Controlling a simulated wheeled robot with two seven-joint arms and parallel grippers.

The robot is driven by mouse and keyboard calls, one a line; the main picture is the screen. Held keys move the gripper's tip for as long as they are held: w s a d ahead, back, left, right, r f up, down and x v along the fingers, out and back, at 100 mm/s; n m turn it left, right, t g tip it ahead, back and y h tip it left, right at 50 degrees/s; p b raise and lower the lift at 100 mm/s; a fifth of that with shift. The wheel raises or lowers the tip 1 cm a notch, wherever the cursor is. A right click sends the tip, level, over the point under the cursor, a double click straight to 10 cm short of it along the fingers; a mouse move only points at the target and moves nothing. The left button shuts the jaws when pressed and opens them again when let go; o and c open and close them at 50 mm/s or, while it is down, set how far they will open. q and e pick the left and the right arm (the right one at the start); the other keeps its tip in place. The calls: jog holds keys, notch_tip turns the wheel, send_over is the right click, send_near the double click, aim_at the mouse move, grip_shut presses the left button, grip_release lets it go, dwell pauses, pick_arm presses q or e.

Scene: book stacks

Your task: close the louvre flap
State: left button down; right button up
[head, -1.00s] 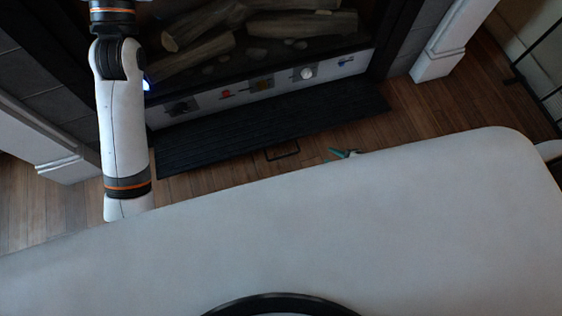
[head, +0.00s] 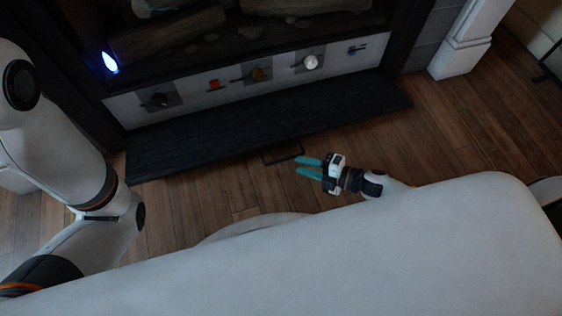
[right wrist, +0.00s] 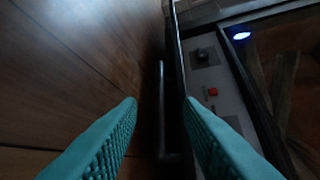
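The black louvre flap (head: 270,128) is slatted and sticks out, folded down, along the foot of the fireplace in the head view. Its thin dark handle (head: 283,152) projects from the front edge. My right gripper (head: 299,166) is open, its two teal fingers just to the right of and below the handle and pointing left. In the right wrist view, the open fingers (right wrist: 160,103) frame the handle bar (right wrist: 161,95), which appears between them; I cannot tell whether it is within their reach. The flap's dark edge (right wrist: 175,60) runs beside it. My left gripper is out of view.
A control strip with a red button (head: 213,85) and several knobs, including a white one (head: 310,62), runs above the flap. A blue light (head: 110,62) glows at the left. White pillar (head: 462,45) stands at right. Wooden floor (head: 440,140) in front is clear.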

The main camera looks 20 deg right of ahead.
aim_at(281, 159)
jog(key=b+x, duration=0.2)
jog(key=x, duration=0.4)
jog(key=shift+w+a+f+b, duration=0.15)
jog(key=shift+f+b, duration=0.1)
jog(key=shift+b, duration=0.1)
jog(key=shift+w+a, duration=0.5)
jog(key=shift+a, duration=0.1)
jog(key=shift+c, duration=0.2)
grip_shut()
